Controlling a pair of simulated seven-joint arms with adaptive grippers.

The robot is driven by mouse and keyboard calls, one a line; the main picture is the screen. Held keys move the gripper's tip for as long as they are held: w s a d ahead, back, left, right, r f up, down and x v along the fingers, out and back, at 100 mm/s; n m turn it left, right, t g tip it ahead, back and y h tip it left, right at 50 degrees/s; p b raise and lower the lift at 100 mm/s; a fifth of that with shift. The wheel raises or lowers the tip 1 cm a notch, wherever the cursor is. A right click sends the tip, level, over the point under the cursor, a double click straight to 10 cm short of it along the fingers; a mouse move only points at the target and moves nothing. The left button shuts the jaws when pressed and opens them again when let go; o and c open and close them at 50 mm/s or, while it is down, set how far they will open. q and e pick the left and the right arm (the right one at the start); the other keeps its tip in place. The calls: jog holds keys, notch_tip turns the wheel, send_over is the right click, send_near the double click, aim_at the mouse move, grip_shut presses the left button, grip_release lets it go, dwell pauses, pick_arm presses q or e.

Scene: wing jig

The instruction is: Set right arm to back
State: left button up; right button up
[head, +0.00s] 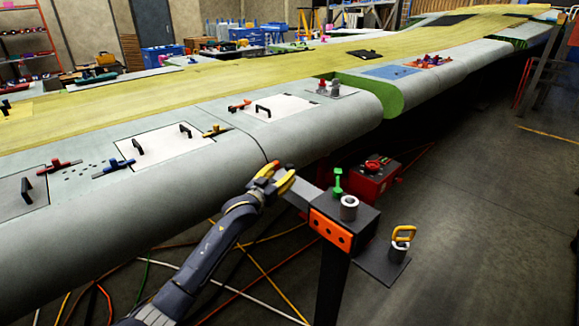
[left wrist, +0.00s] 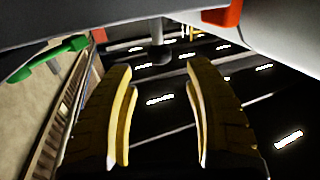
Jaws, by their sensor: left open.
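My left gripper (head: 283,171) reaches up from the bottom left in the head view, in front of the curved edge of the long grey wing (head: 225,190). Its yellow-lined fingers are apart. In the left wrist view the left gripper (left wrist: 160,72) has nothing between its fingers. Whether it touches the wing edge I cannot tell. My right arm and right gripper are not in either view.
Just right of the left gripper, a dark stand with an orange front (head: 330,230) holds a green tool (head: 338,182) and a white ring (head: 348,207). A red box (head: 375,185) stands behind. Cables cross the floor. Open floor (head: 490,200) lies at right.

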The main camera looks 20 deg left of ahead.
aim_at(287, 168)
pick_arm(q)
jog(key=shift+x, duration=3.2)
jog(key=shift+o, duration=0.2)
grip_shut()
